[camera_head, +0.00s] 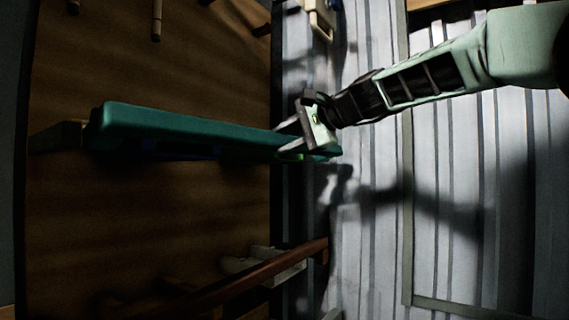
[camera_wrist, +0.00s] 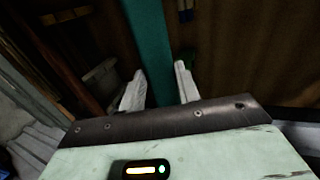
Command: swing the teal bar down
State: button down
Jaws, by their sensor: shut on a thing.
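The teal bar (camera_head: 200,130) is a long straight bar in the head view. In the wrist view the teal bar (camera_wrist: 150,50) passes between the two pale fingers of my gripper (camera_wrist: 158,84). A small gap seems to show beside the fingers there, but the exact contact is hard to see.
A brown wooden panel (camera_head: 150,210) lies behind the bar. A reddish-brown rail (camera_head: 255,272) crosses the lower part of the head view, with a pale fitting (camera_head: 245,262) beside it. Pale pegs (camera_head: 156,20) stick out at the top. Corrugated pale sheeting (camera_head: 455,150) fills the right side.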

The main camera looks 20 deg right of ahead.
notch_tip(320, 180, down, 3)
jog(key=t+y+b, duration=0.1)
jog(key=b, duration=0.5)
jog(key=t+b, duration=0.1)
jog(key=b, duration=0.5)
jog(key=shift+s+d+t+y, duration=0.15)
jog(key=shift+t+y, duration=0.15)
jog(key=shift+y, duration=0.1)
jog(key=shift+b, duration=0.3)
jog(key=shift+t+b, duration=0.3)
jog(key=shift+b, duration=0.15)
jog(key=shift+r, duration=0.1)
jog(key=c, duration=1)
grip_release()
jog(key=shift+s, duration=0.1)
jog(key=v, duration=1.7)
jog(key=shift+d, duration=0.25)
